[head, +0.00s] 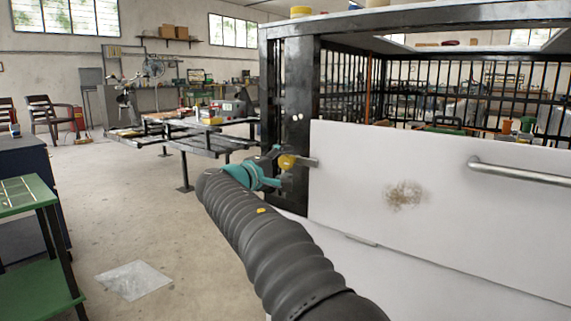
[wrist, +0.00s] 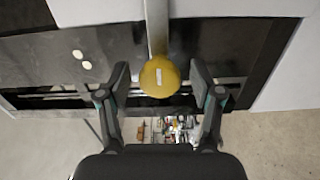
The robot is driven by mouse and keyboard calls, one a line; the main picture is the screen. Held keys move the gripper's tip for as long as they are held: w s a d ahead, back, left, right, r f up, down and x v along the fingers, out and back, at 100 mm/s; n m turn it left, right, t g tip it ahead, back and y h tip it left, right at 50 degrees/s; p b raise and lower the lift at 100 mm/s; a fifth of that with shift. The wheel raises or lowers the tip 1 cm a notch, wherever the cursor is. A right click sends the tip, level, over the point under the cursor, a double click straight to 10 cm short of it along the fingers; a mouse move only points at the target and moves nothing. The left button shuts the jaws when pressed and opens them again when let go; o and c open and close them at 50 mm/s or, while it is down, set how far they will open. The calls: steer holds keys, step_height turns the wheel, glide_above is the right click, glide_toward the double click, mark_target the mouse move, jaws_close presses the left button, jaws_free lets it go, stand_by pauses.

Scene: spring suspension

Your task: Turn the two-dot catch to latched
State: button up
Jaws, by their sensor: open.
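The two-dot catch has a round yellow knob (head: 287,162) and a flat grey bar (head: 307,162). It is mounted on the black post, below two white dots (head: 297,117). The bar points right, level, reaching over the edge of the white panel (head: 350,150). In the wrist view the yellow knob (wrist: 160,80) lies between the fingers, and the bar (wrist: 156,25) runs up from it to the panel. My gripper (wrist: 160,66) is open, with one finger on each side of the knob and gaps visible. In the head view my gripper (head: 270,168) partly hides the catch's left side.
The white panel carries a brown smudge (head: 404,195) and a metal bar handle (head: 510,172). A black barred frame (head: 420,90) rises behind it. A green table (head: 28,195) stands at left. The floor between is open, with a clear sheet (head: 133,280) on it.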

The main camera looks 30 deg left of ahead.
steer(key=s+a, duration=0.1)
steer(key=s, duration=1)
steer(key=shift+a, duration=0.3)
